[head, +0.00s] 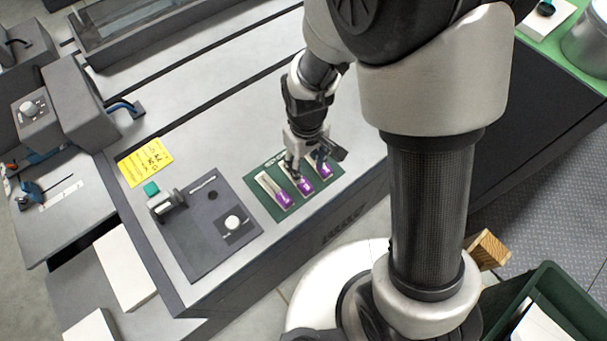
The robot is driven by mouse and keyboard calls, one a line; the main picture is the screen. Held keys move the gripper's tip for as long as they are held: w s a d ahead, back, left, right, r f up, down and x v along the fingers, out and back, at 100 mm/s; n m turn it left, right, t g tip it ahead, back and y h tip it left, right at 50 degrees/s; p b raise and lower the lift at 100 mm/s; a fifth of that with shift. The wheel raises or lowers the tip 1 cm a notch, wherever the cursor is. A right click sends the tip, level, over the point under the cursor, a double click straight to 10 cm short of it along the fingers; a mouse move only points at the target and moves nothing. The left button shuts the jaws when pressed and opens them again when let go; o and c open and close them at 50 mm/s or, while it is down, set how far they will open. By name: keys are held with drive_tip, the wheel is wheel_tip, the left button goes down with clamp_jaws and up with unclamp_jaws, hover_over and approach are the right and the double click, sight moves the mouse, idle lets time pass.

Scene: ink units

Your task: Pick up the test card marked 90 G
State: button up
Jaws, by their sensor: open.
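Several white and purple cards lie side by side on a dark green mat (258,204) on the grey bench. The left card (283,199) shows most fully. The middle card (304,187) and the right card (325,171) are partly covered by my gripper. Any marking on the cards is too small to read, so I cannot tell which one says 90 G. My gripper (308,168) points down over the middle and right cards, open, with nothing seen between its fingers. I cannot tell its exact height above them.
Left of the mat is a dark grey pad (205,255) with a small device (165,205) and a white round piece (233,222). A yellow note (146,162) lies behind it. Grey machine units stand at far left. A green crate (545,300) is at lower right.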

sight(305, 185)
wheel_tip(305, 185, down, 8)
drive_tip(key=shift+r+b, duration=0.25)
drive_tip(key=shift+b, duration=0.85)
wheel_tip(305, 185, down, 5)
drive_tip(key=shift+a+f+b, duration=0.1)
drive_tip(key=shift+b, duration=1.1)
drive_tip(key=c, duration=1.1)
